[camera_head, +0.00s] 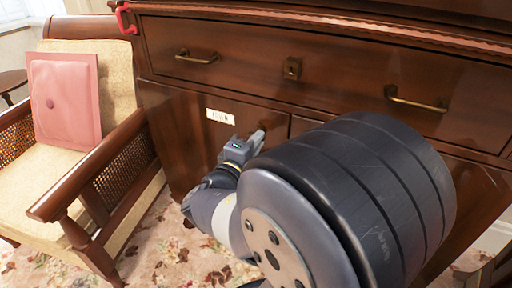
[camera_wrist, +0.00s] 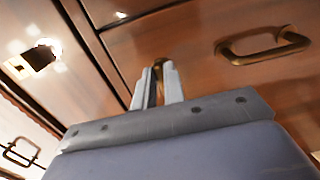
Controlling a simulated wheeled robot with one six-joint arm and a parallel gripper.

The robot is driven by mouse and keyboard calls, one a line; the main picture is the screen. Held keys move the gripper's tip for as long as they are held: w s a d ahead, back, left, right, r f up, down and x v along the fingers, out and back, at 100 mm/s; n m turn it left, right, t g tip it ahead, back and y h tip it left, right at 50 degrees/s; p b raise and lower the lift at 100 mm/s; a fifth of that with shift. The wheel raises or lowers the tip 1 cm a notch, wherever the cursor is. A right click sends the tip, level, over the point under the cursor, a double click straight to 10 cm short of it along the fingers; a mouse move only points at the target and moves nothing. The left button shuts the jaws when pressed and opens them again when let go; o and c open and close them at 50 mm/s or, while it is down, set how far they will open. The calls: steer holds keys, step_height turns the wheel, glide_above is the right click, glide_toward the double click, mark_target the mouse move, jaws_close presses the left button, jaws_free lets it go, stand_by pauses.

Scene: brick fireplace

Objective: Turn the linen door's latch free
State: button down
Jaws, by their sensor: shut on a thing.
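The linen door (camera_head: 185,140) is the left lower dark wood door of a cabinet and looks shut. It bears a white label (camera_head: 220,117) whose lettering is too small to read surely. My gripper (camera_head: 258,138) is at the door's upper right, just right of the label. In the wrist view my gripper (camera_wrist: 158,84) has its two pale fingers closed around a small brown latch piece (camera_wrist: 159,67) at the door's edge. Most of the latch is hidden between the fingers, so its angle is unclear.
A wide drawer with brass handles (camera_head: 196,57) and a square lock plate (camera_head: 292,68) is above the door. A cushioned armchair (camera_head: 95,172) stands close on the left, its arm near the door. A red hook-like thing (camera_head: 124,18) sits at the cabinet's top left corner.

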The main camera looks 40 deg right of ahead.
stand_by(0.3)
steer(key=c, duration=1.5)
jaws_free()
steer(key=shift+p+v, duration=1.15)
steer(key=shift+v, duration=4.25)
steer(key=shift+f, duration=0.1)
steer(key=shift+d, duration=0.15)
steer(key=shift+b+x, duration=1.1)
steer(key=shift+x, duration=4.1)
